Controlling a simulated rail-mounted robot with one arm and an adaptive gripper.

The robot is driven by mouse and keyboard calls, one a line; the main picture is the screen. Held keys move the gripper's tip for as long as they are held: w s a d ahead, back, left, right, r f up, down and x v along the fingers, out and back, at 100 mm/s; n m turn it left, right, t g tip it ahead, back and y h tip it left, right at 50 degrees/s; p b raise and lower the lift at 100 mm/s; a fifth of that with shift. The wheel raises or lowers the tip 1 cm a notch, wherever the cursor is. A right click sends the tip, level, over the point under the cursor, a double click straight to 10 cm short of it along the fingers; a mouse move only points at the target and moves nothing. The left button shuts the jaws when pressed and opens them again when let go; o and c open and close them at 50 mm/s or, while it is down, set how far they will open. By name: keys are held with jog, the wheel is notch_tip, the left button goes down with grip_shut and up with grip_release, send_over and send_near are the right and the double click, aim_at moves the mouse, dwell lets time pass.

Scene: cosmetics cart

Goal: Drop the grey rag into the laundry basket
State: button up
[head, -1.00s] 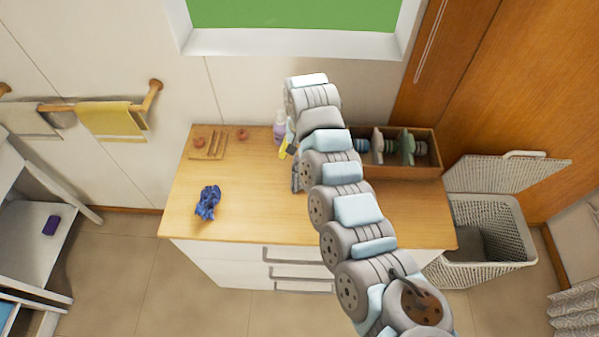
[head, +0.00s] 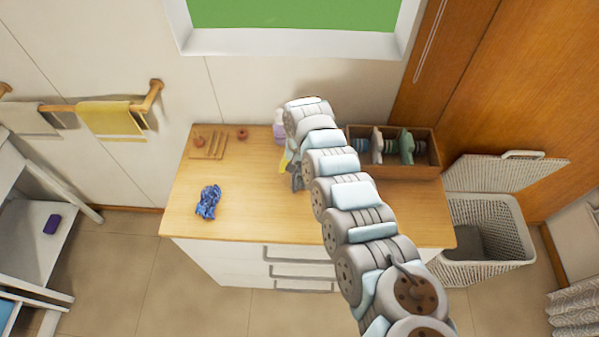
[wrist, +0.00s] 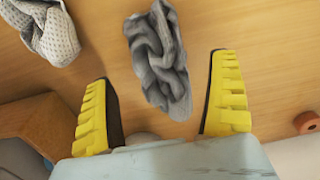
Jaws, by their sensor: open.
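The grey rag (wrist: 158,52) lies crumpled on the wooden top of the cabinet. In the wrist view it is ahead of my gripper (wrist: 161,70), its lower end reaching between the spread yellow fingers. The fingers are open, and neither touches the rag in that view. In the head view a bit of grey cloth (head: 297,182) shows beside my arm, next to a yellow finger (head: 285,161); my arm hides the rest. The white wicker laundry basket (head: 492,276) stands on the floor right of the cabinet, lid (head: 508,172) raised, with a darker grey patch inside.
A pale patterned cloth (wrist: 42,30) lies near the rag. A blue rag (head: 208,202) lies at the left of the cabinet top (head: 240,225). A wooden box (head: 402,172) with upright items stands at the back right. A purple bottle (head: 279,131) stands behind my gripper.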

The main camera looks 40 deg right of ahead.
jog(key=shift+f, duration=1.2)
jog(key=c, duration=1)
jog(key=shift+o, duration=0.2)
